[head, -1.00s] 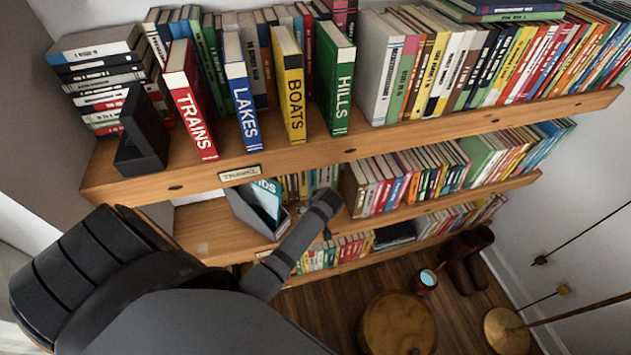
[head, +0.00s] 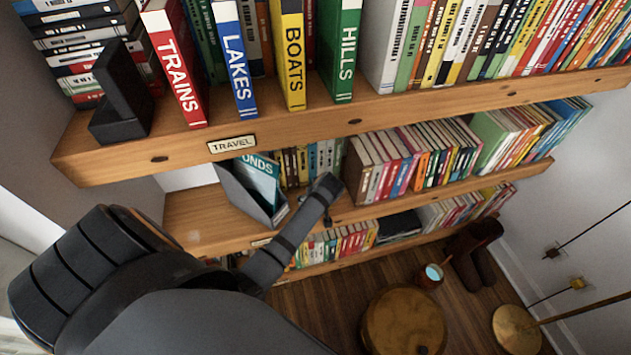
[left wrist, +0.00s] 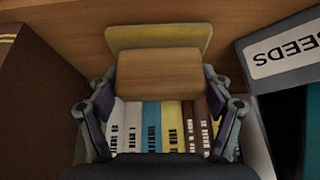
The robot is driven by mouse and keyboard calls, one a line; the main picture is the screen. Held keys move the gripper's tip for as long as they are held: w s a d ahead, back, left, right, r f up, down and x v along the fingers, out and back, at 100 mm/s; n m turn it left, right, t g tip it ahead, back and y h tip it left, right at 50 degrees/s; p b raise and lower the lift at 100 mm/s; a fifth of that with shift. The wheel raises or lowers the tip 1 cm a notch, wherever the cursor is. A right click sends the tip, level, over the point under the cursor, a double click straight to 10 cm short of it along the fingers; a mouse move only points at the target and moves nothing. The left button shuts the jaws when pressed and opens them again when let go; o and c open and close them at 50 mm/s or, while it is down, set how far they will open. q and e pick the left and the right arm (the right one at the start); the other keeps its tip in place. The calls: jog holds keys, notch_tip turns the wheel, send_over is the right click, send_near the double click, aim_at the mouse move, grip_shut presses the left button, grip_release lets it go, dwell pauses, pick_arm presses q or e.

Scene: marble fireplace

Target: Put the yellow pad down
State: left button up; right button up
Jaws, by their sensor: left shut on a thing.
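The yellow pad (left wrist: 160,34) shows in the left wrist view as a flat yellow strip behind a wooden block (left wrist: 158,80), which seems to be its back. My left gripper (left wrist: 160,88) is shut on this block, with one finger at each side. Wood surface shows behind the pad, but I cannot tell whether the pad touches it. In the head view my left arm reaches from lower left to the middle shelf (head: 205,222); the gripper and pad are hidden there. My right gripper is not in view.
A grey holder with a teal book (head: 258,180) stands left of my arm's end, and books (head: 400,165) stand right of it. The top shelf (head: 300,118) overhangs. In the wrist view a dark box labelled SEEDS (left wrist: 285,55) is at right and a brown object (left wrist: 38,90) at left.

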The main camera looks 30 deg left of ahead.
pick_arm(q)
jog(key=shift+f, duration=0.1)
jog(key=o, duration=1.5)
jog(key=v, duration=1.2)
jog(key=shift+p, duration=0.35)
jog(key=shift+a, duration=0.1)
